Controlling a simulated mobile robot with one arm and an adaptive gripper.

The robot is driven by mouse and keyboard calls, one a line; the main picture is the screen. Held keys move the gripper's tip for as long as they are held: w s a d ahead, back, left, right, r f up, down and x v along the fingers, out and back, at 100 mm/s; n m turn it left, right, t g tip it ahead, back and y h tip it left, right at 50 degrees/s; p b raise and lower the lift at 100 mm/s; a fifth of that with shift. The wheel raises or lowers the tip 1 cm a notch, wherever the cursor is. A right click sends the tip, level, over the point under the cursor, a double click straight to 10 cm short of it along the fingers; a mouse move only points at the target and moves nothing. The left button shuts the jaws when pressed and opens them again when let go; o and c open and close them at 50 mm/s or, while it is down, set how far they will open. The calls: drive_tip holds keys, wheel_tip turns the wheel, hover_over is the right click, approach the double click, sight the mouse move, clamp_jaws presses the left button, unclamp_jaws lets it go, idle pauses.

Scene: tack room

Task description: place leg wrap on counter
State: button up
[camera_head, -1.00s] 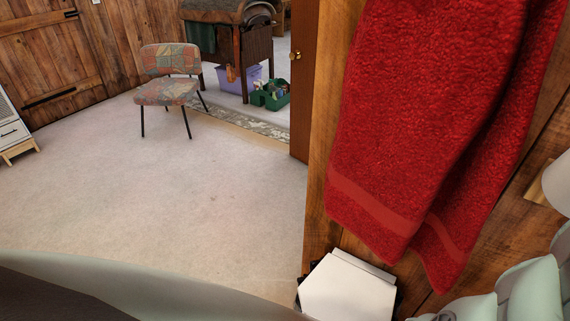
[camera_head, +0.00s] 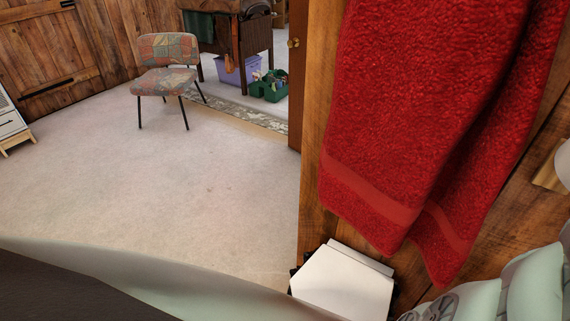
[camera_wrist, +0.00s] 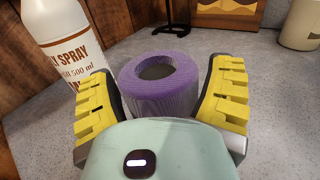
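The leg wrap is a purple roll with a dark hollow core (camera_wrist: 158,96), in the middle of the wrist view. It stands upright, with its top facing me. My gripper (camera_wrist: 160,78) has its two yellow-padded fingers on either side of the roll. Narrow gaps show beside the roll near the fingertips, so the fingers look open around it; contact lower down is hidden by my gripper's body. The head view shows neither the wrap nor the fingertips.
A white spray bottle (camera_wrist: 66,42) stands close by my left finger. A white container (camera_wrist: 300,25) and a dark stand (camera_wrist: 175,25) are behind. In the head view a red towel (camera_head: 420,110) hangs at right, a chair (camera_head: 167,65) stands at left, and carpet (camera_head: 180,185) is clear.

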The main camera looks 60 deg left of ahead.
drive_tip(key=shift+o, duration=1.4)
drive_tip(key=shift+r, duration=0.25)
drive_tip(key=shift+s+a+f, duration=0.15)
drive_tip(key=shift+s+f, duration=0.05)
drive_tip(key=shift+s, duration=0.1)
drive_tip(key=b+v, duration=0.2)
drive_tip(key=v, duration=0.8)
drive_tip(key=shift+s, duration=0.2)
drive_tip(key=shift+s+a+b, duration=0.3)
drive_tip(key=shift+s+a, duration=0.05)
drive_tip(key=shift+a, duration=0.05)
drive_tip(key=shift+r, duration=0.1)
